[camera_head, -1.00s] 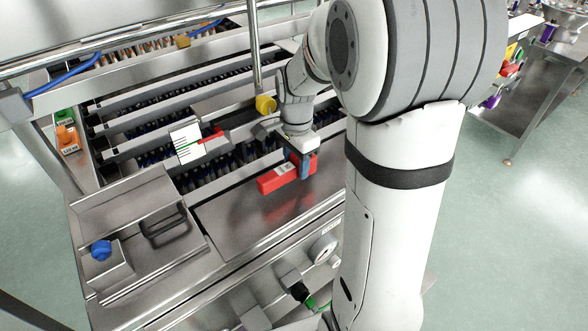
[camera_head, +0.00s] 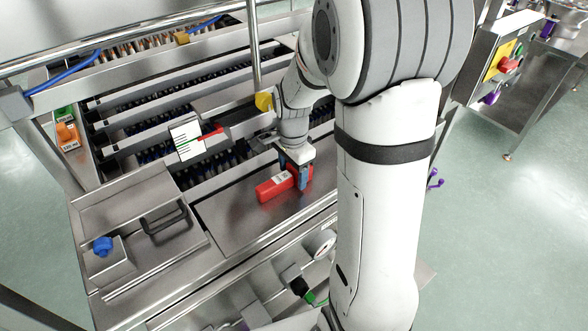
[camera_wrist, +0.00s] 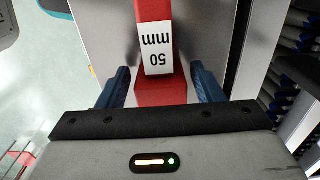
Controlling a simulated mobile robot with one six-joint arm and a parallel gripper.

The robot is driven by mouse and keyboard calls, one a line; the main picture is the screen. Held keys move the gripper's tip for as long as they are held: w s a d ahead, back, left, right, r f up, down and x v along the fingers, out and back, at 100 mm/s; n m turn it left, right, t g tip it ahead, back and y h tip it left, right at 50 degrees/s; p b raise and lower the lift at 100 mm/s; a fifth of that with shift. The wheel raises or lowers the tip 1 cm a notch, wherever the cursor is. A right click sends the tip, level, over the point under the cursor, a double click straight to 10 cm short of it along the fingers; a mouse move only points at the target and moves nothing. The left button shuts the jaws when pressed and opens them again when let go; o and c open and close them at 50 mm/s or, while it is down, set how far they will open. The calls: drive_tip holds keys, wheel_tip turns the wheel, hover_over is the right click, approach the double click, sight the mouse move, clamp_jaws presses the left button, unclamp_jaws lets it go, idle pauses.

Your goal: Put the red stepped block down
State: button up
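The red stepped block (camera_head: 276,188) rests on the bare steel top at the front of the machine, as far as the head view shows. In the wrist view the block (camera_wrist: 160,92) runs up the middle and bears a white "50 mm" label, upside down. My gripper (camera_head: 296,172) points down over its right end. In the wrist view the blue fingers of my gripper (camera_wrist: 160,85) stand on either side of the block, with narrow gaps. The gripper looks open around it. The block's underside and its end beneath the gripper are hidden.
Left of the block is a steel lid with a dark handle (camera_head: 165,217) and a blue knob (camera_head: 103,246). Behind are slatted rails and a white card (camera_head: 186,141). A vertical post (camera_head: 254,50) with a yellow end stands behind my gripper. Bare steel lies around the block.

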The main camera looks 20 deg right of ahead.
sight(292, 168)
drive_tip(key=shift+o, duration=0.6)
drive_tip(key=shift+r, duration=0.1)
drive_tip(key=shift+r, duration=0.25)
wheel_tip(292, 168, up, 11)
drive_tip(key=b, duration=0.1)
drive_tip(key=s+a+n+t, duration=0.3)
drive_tip(key=s+n, duration=1.1)
drive_tip(key=s, duration=0.2)
drive_tip(key=shift+s+f, duration=0.2)
drive_tip(key=shift+f, duration=0.1)
idle(0.6)
